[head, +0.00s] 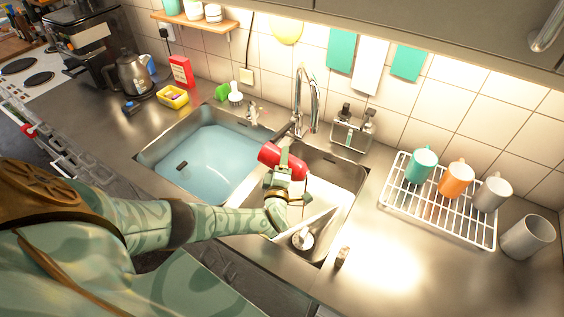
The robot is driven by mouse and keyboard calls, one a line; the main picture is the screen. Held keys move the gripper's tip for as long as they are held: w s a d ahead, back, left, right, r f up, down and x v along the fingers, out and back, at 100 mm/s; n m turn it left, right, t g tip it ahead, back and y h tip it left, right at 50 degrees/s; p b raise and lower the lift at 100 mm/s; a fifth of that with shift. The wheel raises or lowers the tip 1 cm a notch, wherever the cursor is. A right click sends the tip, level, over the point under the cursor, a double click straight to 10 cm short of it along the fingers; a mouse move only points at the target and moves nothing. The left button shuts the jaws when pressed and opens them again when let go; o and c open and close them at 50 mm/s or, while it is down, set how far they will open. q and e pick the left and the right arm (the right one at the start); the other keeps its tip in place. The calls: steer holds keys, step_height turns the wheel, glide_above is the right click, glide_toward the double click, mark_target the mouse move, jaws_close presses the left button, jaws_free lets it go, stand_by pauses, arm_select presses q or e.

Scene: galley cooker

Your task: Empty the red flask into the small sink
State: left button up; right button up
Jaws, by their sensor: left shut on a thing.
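The red flask (270,154) is held tilted far over, nearly lying flat, above the divider and the small sink (349,174). My left gripper (285,168) is shut on the flask. The small sink is the right basin, with a pale interior and a round drain (302,239) near its front. My gripper and forearm hide part of this basin. I cannot tell whether liquid is coming out of the flask. My right gripper is not in view.
The larger left basin (150,153) holds bluish water. The tap (301,95) stands behind the divider. A bottle caddy (351,136) is behind the small sink. A white rack (437,228) with mugs stands to the right. A kettle (133,74) is at the far left.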

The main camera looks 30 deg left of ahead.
arm_select(q)
steer(key=shift+r, duration=0.1)
stand_by(0.3)
steer(key=shift+d+r+m, duration=0.1)
steer(key=shift+m, duration=0.3)
stand_by(1.1)
steer(key=shift+r+m+t, duration=0.15)
steer(key=shift+m+t, duration=0.15)
steer(key=shift+m, duration=0.1)
steer(key=shift+d, duration=0.1)
stand_by(0.5)
steer(key=shift+d+r+m, duration=0.1)
steer(key=shift+r+m, duration=0.05)
steer(key=shift+m, duration=0.35)
steer(key=shift+t, duration=0.3)
steer(key=shift+d+r+m, duration=0.1)
steer(key=shift+d+m, duration=0.05)
steer(key=shift+m, duration=0.25)
